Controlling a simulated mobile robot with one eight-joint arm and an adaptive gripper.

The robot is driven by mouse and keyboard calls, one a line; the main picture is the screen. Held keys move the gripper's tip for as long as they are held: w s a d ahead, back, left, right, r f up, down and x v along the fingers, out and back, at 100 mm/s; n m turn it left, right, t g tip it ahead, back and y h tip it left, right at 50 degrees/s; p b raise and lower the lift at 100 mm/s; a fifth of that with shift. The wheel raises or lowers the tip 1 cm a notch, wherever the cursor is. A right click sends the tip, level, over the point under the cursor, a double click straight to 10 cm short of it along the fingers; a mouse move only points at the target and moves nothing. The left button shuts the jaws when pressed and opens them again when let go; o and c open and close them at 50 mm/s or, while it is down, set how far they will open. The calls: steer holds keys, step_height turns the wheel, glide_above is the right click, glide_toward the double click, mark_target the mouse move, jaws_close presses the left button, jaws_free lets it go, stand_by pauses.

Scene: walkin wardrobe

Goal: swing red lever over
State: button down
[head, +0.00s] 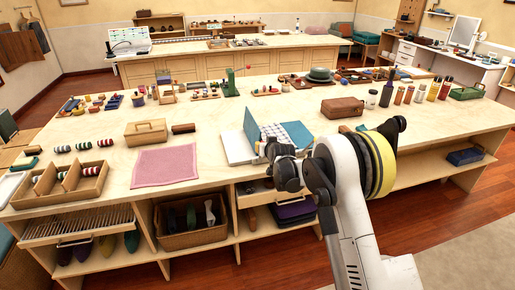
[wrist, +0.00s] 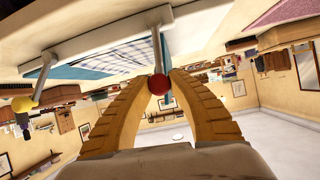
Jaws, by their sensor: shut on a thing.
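The red lever's round red knob (wrist: 158,85) sits between the tips of my gripper (wrist: 160,79) in the wrist view. Both tan fingers are shut on it. A thin rod runs from the knob up to a pale bar (wrist: 110,38). The wrist picture looks upside down. In the head view, my gripper is low over a white, blue-lidded device (head: 240,149) with a checked panel. My arm hides part of the device, and I cannot make out the red knob there.
A pink cloth (head: 165,167) lies left of the device, with a wooden box (head: 146,132) behind it. A brown case (head: 342,108) and several bottles (head: 421,92) stand to the right. The table surface behind the device is mostly clear.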

steer(key=shift+w+d+f+m+g+y+b, duration=0.15)
steer(key=shift+w+d+f+m+y+b, duration=0.2)
steer(key=shift+d+m+y, duration=0.35)
steer(key=shift+w+d+f+m+g+y+b, duration=0.15)
steer(key=shift+d+f+m+y, duration=0.35)
steer(key=shift+d+m, duration=0.25)
steer(key=shift+w+d+f+m+g+y+b, duration=0.15)
steer(key=shift+d+f+m+y+b, duration=0.15)
steer(key=shift+d+m+y, duration=0.4)
steer(key=shift+d, duration=0.1)
steer(key=c, duration=1.2)
jaws_free()
steer(key=shift+a, duration=0.2)
steer(key=shift+o, duration=0.2)
steer(key=shift+d, duration=0.1)
steer(key=v, duration=1.2)
